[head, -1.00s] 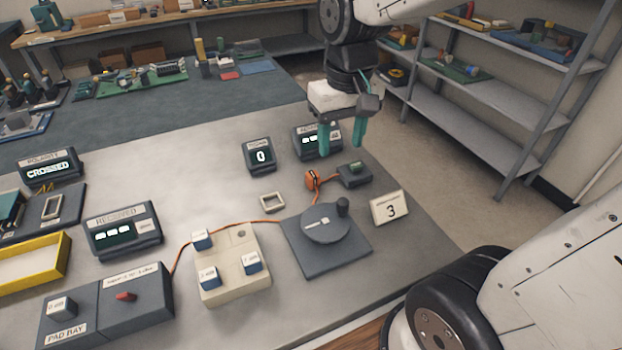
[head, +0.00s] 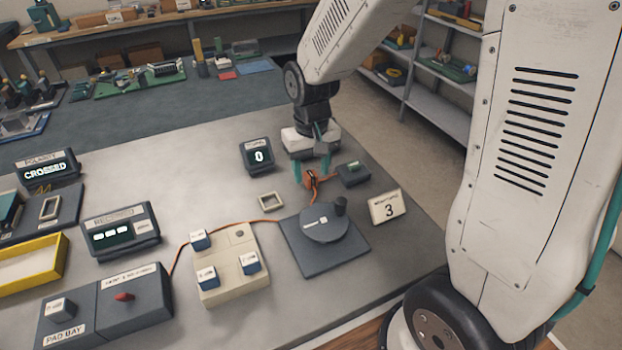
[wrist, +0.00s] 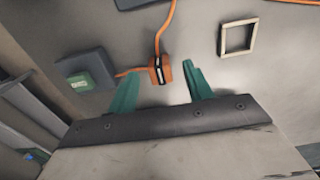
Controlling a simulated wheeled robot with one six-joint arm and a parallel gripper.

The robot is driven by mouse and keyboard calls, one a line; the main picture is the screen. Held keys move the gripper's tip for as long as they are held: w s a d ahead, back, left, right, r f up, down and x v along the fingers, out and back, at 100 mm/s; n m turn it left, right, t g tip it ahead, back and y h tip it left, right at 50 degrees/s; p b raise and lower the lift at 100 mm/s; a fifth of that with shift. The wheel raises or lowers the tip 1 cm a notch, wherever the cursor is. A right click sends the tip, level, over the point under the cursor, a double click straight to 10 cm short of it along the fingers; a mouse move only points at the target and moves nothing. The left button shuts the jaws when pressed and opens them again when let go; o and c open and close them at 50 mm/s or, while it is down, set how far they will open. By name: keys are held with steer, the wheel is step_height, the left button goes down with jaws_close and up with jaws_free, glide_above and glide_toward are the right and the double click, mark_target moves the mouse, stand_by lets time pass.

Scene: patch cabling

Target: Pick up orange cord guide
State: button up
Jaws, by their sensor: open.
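The orange cord guide (head: 311,181) stands on the grey table, between the dark box with a green top and the round dial, with an orange cord at it. In the wrist view the cord guide (wrist: 160,71) sits just beyond the fingertips, between their lines, with the cord through its dark slot. My gripper (head: 311,170) is low over the cord guide. Its two teal fingers are apart and empty in the wrist view (wrist: 162,78). Whether the fingertips touch the guide cannot be told.
A small dark box with a green top (head: 353,173) stands close at the right. A cream square frame (head: 271,201) lies to the left. The dial base (head: 325,246) and a card reading 3 (head: 388,207) are nearer. A display reading 0 (head: 257,156) stands behind left.

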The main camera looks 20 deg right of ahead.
mark_target(311, 175)
steer(key=shift+f, duration=0.55)
steer(key=c, duration=1)
steer(key=shift+c, duration=0.2)
step_height(311, 175, up, 18)
